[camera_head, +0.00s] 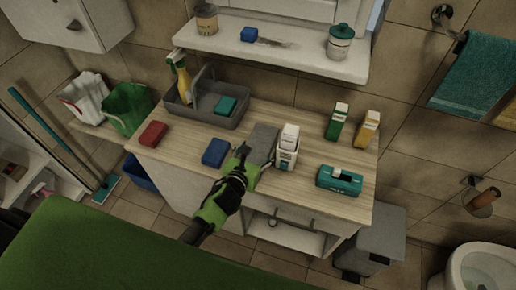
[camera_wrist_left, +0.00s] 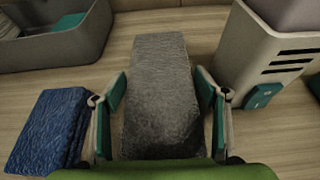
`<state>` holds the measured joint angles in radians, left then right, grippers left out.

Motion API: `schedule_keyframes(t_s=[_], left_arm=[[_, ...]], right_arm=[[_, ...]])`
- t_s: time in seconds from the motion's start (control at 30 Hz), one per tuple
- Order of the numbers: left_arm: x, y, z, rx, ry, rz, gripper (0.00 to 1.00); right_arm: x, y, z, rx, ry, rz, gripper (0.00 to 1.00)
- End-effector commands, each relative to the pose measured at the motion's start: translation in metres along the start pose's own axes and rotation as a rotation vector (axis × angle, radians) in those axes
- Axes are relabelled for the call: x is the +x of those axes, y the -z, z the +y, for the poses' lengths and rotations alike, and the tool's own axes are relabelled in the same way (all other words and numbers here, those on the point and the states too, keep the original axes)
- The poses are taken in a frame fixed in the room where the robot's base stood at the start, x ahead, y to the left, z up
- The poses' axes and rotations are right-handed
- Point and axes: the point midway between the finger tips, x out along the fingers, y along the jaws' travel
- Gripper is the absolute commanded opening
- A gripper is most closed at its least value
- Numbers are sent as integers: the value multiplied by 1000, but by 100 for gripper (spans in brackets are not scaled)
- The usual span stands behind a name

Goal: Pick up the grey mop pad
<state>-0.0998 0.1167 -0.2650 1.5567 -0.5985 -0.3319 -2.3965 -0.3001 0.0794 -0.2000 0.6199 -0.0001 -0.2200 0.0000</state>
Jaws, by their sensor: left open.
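My right gripper is not in view.
A grey caddy (camera_head: 222,118), red sponge (camera_head: 153,134) and teal box (camera_head: 339,181) also stand on the counter. Green (camera_head: 337,122) and yellow (camera_head: 366,128) bottles stand behind.

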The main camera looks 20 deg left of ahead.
Motion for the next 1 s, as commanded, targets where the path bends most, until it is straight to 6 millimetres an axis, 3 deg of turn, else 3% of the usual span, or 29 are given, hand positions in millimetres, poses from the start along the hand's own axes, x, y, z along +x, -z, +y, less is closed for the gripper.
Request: schedule_keyframes(t_s=[0.13,0.23,0.67,0.87,1.0], left_arm=[[0,0,0,0,0,0,64],[0,0,0,0,0,0,41],[-2,-5,1,2,-1,-1,37],[-11,-28,1,3,0,-4,37],[-22,-53,0,4,1,-6,37]], right_arm=[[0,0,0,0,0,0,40],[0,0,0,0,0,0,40],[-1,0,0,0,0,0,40],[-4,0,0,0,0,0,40],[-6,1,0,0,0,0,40]])
